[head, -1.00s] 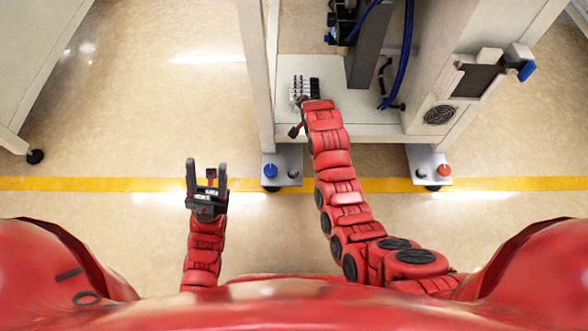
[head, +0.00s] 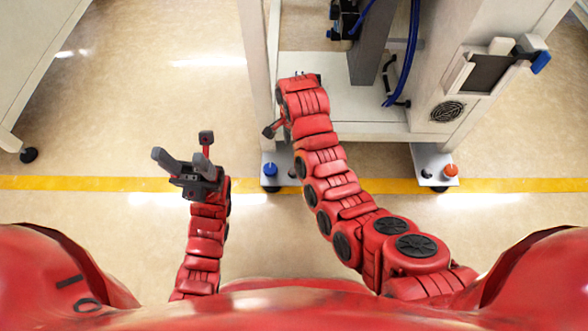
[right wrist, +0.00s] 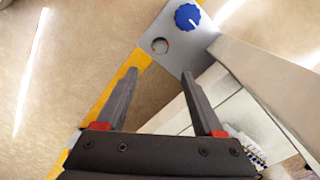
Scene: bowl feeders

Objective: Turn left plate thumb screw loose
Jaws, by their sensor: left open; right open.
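The left plate (head: 278,180) is a grey foot plate at the machine's front left, with a blue thumb screw (head: 270,169) on it. In the right wrist view, the blue thumb screw (right wrist: 187,17) stands on the plate (right wrist: 178,58) beyond the fingertips. My right gripper (right wrist: 159,73) is open and empty, apart from the screw. In the head view my right arm hides this gripper. My left gripper (head: 181,158) is open and empty over the floor, left of the plate.
The machine's frame post (right wrist: 260,75) rises beside the plate. A right plate (head: 430,165) carries an orange-red knob (head: 451,170). Blue hoses (head: 410,50) hang inside the machine. The floor between my left gripper and the left cabinet (head: 25,60) is clear.

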